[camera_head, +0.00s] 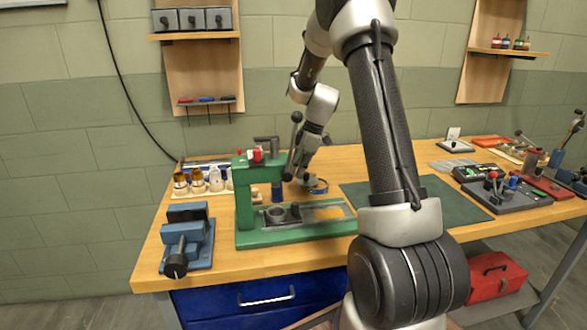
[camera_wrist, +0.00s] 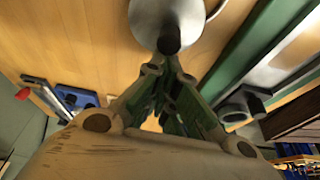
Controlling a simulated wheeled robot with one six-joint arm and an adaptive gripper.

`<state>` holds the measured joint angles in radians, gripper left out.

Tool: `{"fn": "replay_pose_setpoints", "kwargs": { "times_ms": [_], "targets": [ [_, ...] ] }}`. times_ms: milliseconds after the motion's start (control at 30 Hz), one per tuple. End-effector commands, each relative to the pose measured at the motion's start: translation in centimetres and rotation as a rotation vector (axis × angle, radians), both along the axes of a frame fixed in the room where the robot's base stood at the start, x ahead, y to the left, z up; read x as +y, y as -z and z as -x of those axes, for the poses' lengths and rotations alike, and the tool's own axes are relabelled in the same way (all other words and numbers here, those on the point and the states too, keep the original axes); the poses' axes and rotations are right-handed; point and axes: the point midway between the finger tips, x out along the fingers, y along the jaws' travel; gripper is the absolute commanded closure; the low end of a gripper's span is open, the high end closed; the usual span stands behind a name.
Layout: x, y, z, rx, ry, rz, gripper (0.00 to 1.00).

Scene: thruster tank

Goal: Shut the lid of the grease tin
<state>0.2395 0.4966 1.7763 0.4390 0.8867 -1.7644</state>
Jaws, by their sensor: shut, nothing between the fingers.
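The grease tin (camera_head: 318,187) appears as a small round tin with a blue-and-orange side on the wooden bench, just right of the green press. In the wrist view a pale grey round disc, apparently its lid (camera_wrist: 152,18), is at the top edge, with a curved rim beside it on the right. My gripper (camera_head: 305,181) is low over the bench, beside the tin on its left. In the wrist view my gripper (camera_wrist: 169,50) is shut and empty, its tips overlapping the disc's lower edge. I cannot tell whether they touch it, or how far the lid stands open.
The green press (camera_head: 245,200) stands close on the left, with a blue vise (camera_head: 187,240) farther left.

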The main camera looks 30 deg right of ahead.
Motion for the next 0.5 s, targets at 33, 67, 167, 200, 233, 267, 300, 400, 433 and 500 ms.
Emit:
{"fn": "replay_pose_setpoints", "kwargs": {
  "times_ms": [33, 67, 167, 200, 233, 267, 300, 400, 433, 500],
  "targets": [
    [-0.1, 0.0, 0.3, 0.001, -0.040, 0.000, 1.00],
    [-0.2, 0.0, 0.5, 0.001, -0.068, 0.000, 1.00],
    [-0.5, 0.0, 1.2, 0.000, -0.163, 0.000, 1.00],
    [-0.6, 0.0, 1.5, 0.001, -0.202, 0.000, 1.00],
    [-0.8, 0.0, 1.7, 0.001, -0.230, 0.000, 1.00],
    [-0.9, 0.0, 1.9, 0.000, -0.258, 0.000, 1.00],
    [-1.0, 0.0, 2.2, 0.000, -0.296, 0.000, 1.00],
    [-1.4, 0.0, 2.8, 0.000, -0.387, 0.000, 1.00],
    [-1.5, 0.0, 2.9, 0.001, -0.412, 0.000, 1.00],
    [-1.8, 0.0, 3.3, -0.001, -0.470, 0.000, 1.00]
  ]
}}
